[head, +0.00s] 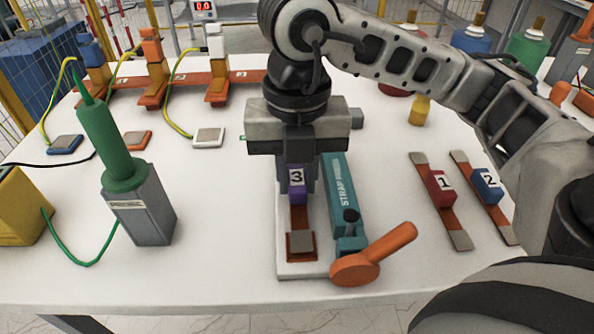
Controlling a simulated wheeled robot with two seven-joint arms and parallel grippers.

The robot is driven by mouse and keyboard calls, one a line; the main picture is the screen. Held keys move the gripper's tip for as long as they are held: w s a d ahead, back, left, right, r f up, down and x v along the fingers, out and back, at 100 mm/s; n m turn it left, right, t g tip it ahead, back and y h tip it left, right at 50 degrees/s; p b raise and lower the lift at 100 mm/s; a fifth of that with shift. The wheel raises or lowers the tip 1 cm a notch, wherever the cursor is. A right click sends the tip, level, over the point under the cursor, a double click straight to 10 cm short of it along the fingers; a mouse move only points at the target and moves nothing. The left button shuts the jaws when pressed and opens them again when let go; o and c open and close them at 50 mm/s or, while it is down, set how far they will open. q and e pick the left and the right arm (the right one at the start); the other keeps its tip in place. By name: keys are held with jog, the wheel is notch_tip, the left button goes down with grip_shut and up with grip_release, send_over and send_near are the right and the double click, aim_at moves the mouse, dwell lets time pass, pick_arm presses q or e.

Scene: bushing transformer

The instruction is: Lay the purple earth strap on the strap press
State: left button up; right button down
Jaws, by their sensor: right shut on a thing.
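The purple earth strap (299,196) has a purple block marked 3, a copper band and a grey end pad (300,242). My right gripper (298,175) points down and is shut on its purple block. The strap press (338,195) has a white base, a teal arm lettered STRAP and an orange handle (374,255). The strap is over the white base, left of the teal arm and lengthwise along it. I cannot tell whether its underside touches the base. Its far end is hidden behind the gripper. My left gripper is out of view.
Red strap 1 (440,190) and blue strap 2 (488,187) lie to the right on the white table (235,275). A green tester on a grey block (140,205) stands left. Orange-based clamps with cables (155,75) line the back left. A yellow-based item (419,110) stands back right.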

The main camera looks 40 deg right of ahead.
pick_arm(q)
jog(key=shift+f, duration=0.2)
pick_arm(e)
jog(key=shift+f, duration=0.2)
jog(key=c, duration=1.2)
grip_release()
jog(key=shift+o, duration=0.2)
jog(key=shift+r, duration=0.3)
pick_arm(q)
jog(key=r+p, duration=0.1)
jog(key=p, duration=0.2)
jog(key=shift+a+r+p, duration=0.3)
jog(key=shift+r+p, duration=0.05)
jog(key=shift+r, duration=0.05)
pick_arm(e)
notch_tip(320, 180, up, 15)
jog(key=shift+r, duration=0.2)
